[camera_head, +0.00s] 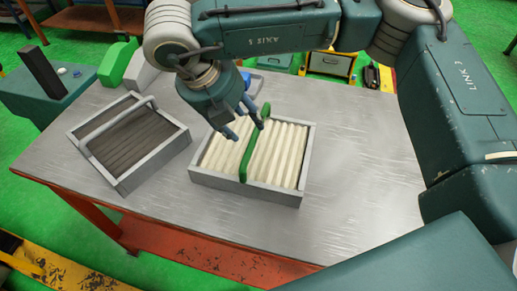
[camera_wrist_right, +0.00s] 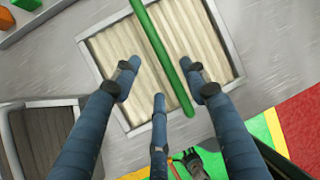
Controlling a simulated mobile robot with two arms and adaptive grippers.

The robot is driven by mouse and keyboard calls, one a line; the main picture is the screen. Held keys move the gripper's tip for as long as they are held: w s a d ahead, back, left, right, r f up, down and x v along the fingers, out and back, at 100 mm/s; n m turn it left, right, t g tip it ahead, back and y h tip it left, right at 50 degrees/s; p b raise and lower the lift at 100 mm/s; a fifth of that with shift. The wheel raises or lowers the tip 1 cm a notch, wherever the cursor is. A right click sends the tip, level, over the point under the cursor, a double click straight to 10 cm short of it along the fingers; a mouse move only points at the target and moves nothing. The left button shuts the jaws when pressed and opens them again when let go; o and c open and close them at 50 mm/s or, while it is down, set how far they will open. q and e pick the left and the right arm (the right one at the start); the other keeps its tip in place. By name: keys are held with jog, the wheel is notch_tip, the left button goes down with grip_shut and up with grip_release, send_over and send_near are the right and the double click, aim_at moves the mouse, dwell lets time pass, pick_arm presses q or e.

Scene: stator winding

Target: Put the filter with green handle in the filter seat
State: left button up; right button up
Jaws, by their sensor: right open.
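The filter with green handle is a cream pleated filter in a grey frame (camera_head: 243,188), lying flat on the metal table. Its green handle (camera_head: 244,165) runs across its middle. The filter also shows in the right wrist view (camera_wrist_right: 221,42), with the handle (camera_wrist_right: 166,62) crossing it. My right gripper (camera_head: 243,128) is open above the filter, fingers pointing down around the handle. In the right wrist view its spread fingers (camera_wrist_right: 160,72) are on both sides of the handle, with no clear contact. I cannot identify the filter seat. My left gripper is not in view.
A dark pleated filter with a grey handle (camera_head: 126,145) lies to the left on the table (camera_head: 352,190). A green and grey object (camera_head: 120,62) stands at the back left, beside a teal block (camera_head: 42,98) with a dark slab. The table's front and right are clear.

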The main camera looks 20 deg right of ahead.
aim_at(253, 134)
jog(key=p+x, duration=0.1)
jog(key=x, duration=0.2)
jog(key=shift+d+f, duration=0.15)
jog(key=shift+d, duration=0.05)
jog(key=p+x, duration=0.1)
jog(key=x, duration=0.2)
jog(key=shift+d+f+p, duration=0.2)
jog(key=shift+f+p, duration=0.05)
jog(key=shift+p, duration=0.1)
jog(key=shift+w+d+f, duration=0.1)
jog(key=shift+w+f, duration=0.05)
jog(key=shift+f, duration=0.25)
jog(key=shift+c, duration=0.5)
jog(key=shift+r, duration=0.15)
grip_shut()
